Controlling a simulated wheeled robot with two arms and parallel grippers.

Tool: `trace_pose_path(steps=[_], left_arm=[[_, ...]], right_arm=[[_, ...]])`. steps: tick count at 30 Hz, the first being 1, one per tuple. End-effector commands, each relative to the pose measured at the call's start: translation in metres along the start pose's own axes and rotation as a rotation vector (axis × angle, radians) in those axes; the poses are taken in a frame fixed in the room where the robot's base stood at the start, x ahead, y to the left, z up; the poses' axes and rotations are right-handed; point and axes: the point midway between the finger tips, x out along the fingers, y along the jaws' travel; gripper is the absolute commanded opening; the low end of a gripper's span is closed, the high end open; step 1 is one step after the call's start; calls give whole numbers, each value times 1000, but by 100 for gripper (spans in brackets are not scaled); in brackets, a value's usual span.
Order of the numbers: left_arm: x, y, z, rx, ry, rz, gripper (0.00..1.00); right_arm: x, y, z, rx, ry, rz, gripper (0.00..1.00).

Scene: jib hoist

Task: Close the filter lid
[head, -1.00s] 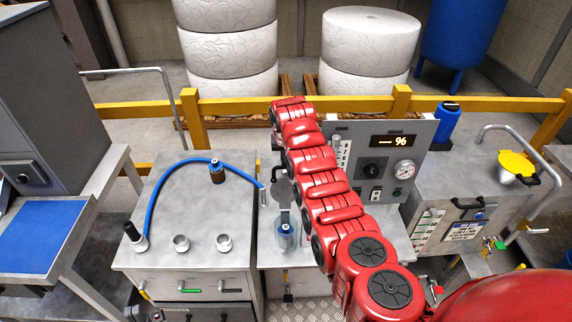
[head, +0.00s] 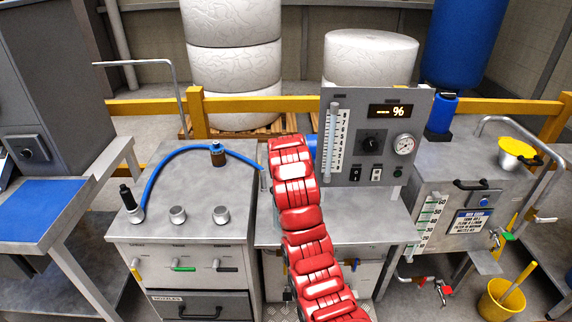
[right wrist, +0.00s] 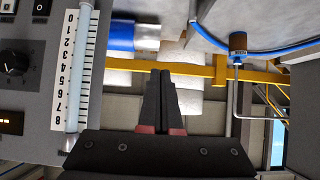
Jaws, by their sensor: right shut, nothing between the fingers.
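My right arm reaches up the middle of the head view, and its gripper is hidden there. In the right wrist view the right gripper (right wrist: 161,75) is shut, with dark fingers together and empty. A blue cylinder with a pale end (right wrist: 135,37) lies past its tips in that view. A bit of blue (head: 312,147) shows beside my arm in the head view. I cannot make out a filter lid for certain. The spot where a clear bluish bowl and a dark disc stood earlier is now behind my arm. My left gripper is not in view.
The grey gauge panel (head: 375,140) stands just right of my arm, with a level scale (right wrist: 80,65) near the gripper. A blue hose (head: 165,165) crosses the left cabinet.

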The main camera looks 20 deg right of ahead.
Motion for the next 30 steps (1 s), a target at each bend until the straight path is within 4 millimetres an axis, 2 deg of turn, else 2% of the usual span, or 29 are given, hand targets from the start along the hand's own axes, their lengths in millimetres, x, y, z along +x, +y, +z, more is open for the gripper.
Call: trace_pose_path(steps=[1,9,14,21,30], left_arm=[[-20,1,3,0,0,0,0],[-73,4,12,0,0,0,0],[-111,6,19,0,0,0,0],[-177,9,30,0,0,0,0],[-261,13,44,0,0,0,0]], right_arm=[[3,-1,18,-2,43,-2,0],[-14,-1,60,-2,298,-2,0],[-18,-1,87,-4,450,-1,0],[-16,0,127,-3,670,0,0],[-5,0,165,1,904,-2,0]])
